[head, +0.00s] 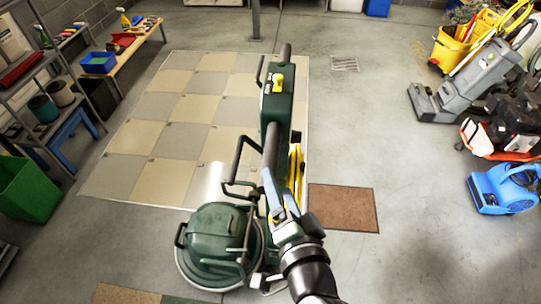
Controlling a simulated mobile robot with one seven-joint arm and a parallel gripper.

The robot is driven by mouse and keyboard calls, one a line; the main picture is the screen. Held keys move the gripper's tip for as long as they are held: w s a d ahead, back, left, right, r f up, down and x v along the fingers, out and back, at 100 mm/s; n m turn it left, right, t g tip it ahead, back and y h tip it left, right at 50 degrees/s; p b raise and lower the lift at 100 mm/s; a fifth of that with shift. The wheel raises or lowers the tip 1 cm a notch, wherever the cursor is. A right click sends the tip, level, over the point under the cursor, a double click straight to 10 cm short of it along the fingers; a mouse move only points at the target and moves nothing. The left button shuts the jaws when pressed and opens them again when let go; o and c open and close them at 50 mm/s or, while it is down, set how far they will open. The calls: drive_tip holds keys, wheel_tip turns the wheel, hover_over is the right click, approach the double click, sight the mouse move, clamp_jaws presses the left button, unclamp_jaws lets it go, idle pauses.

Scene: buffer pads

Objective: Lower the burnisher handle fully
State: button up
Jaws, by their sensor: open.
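The green burnisher (217,246) stands in the middle of the head view, its round deck at the bottom. Its handle (274,110) is a green and black column with a yellow patch, running up the picture from beside the deck. Black grip bars show at its upper end. The handle's exact tilt is hard to judge from above. My gripper (271,192) is open, with pale blue fingers over the lower part of the handle column. It overlaps the column in the picture; I cannot tell whether it touches. My wrist hides part of the machine's right side.
A checkered tile area (165,121) lies behind and left of the burnisher. A brown mat (344,208) lies to the right. A blue blower (505,187), a grey scrubber (470,84) and a yellow bucket (455,48) stand at right. Floor between is clear. A low bench (134,52) stands at left.

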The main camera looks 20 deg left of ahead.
sight(270, 163)
drive_tip(key=p+x, duration=0.1)
drive_tip(key=x, duration=0.7)
drive_tip(key=shift+w+a+p, duration=0.15)
drive_tip(key=shift+p, duration=0.25)
clamp_jaws()
drive_tip(key=shift+f, duration=0.1)
idle(0.9)
